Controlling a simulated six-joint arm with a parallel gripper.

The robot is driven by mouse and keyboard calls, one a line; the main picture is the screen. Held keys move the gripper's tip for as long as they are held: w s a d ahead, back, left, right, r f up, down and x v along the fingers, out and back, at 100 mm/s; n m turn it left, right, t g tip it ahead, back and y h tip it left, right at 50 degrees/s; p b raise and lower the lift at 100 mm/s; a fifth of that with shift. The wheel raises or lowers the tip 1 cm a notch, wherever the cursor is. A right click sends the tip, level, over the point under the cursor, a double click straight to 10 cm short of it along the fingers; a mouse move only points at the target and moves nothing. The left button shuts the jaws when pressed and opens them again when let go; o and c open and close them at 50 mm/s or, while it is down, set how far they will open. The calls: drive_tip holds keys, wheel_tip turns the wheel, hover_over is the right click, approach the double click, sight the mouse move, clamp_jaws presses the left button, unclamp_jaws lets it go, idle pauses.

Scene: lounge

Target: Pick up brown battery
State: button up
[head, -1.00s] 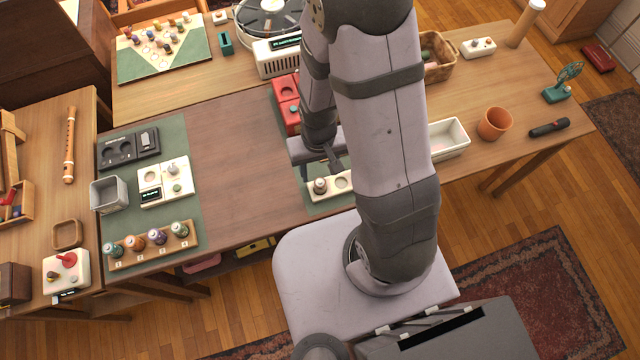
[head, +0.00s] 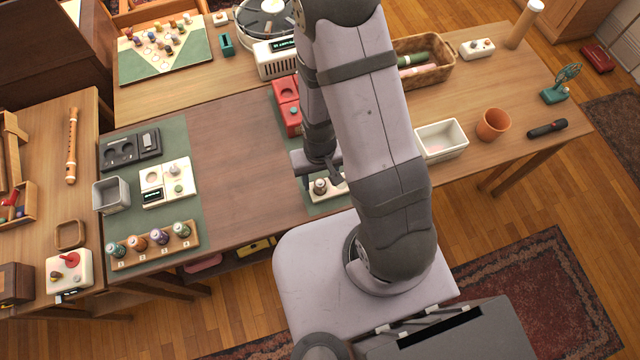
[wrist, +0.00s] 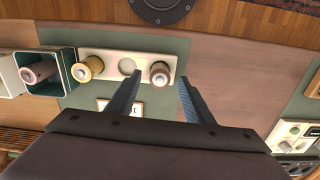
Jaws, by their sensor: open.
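The brown battery (wrist: 160,73), a short cylinder with a pale top, stands upright at one end of a white holder (wrist: 128,56) in the wrist view. My gripper (wrist: 160,80) is open and empty, with its two fingertips on either side of the battery's place in the picture; I cannot tell whether they are down at its height. A yellow battery (wrist: 88,68) stands at the holder's other end, with an empty round socket between. In the head view the battery (head: 320,186) shows on the holder by my gripper (head: 328,176), and my arm hides the holder's far end.
A green box (wrist: 66,87) with a pinkish cylinder (wrist: 38,72) lies beside the holder. A red device (head: 286,105) stands behind my gripper. A rack of several batteries (head: 155,247) is at the left. The brown table (head: 235,150) between is clear.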

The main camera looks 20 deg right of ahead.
drive_tip(key=shift+f, duration=1.45)
clamp_jaws()
